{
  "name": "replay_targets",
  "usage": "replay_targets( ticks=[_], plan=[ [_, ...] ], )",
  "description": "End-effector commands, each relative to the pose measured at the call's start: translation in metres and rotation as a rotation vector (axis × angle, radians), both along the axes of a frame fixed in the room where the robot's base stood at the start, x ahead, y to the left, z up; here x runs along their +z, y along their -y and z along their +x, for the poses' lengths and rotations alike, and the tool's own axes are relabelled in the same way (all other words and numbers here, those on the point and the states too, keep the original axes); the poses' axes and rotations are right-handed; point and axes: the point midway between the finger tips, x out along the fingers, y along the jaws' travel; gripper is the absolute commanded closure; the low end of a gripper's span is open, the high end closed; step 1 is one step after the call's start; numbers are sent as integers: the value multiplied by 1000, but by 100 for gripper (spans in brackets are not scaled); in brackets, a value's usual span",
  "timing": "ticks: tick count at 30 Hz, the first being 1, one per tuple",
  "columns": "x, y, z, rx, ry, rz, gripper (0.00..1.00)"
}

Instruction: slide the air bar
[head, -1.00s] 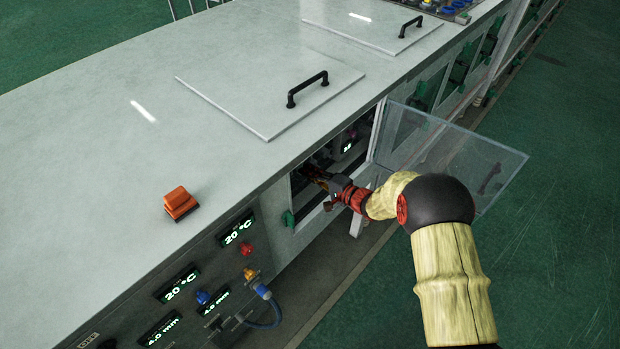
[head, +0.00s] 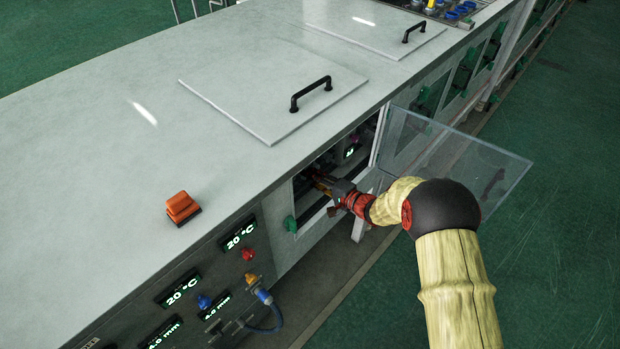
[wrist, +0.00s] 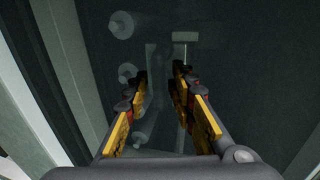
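My gripper (head: 322,184) reaches through the open side hatch of the long grey machine (head: 230,70); its tip is dark and partly hidden inside. In the wrist view my gripper (wrist: 162,78) has its two yellow-padded fingers apart, with a gap between the tips. A dim grey upright bar (wrist: 151,58) shows near the left fingertip. A thin rod with a pale crosspiece (wrist: 185,37) stands beyond the right fingertip. I cannot tell which of these is the air bar, nor whether a finger touches either.
A clear hatch door (head: 450,155) stands open to the right of my gripper, close to my arm. Pale round fittings (wrist: 121,25) line the left inside. A hatch edge (wrist: 62,60) runs along the left. An orange block (head: 182,207) sits on the machine top.

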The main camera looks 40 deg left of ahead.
Motion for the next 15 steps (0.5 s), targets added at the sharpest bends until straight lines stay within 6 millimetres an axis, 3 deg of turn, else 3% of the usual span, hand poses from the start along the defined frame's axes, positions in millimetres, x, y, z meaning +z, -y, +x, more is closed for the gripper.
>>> replay_targets(
  ticks=[1, 15],
  plan=[
    [7, 8, 7, -12, 4, 5, 72],
    [22, 92, -6, -5, 1, -1, 72]
  ],
)
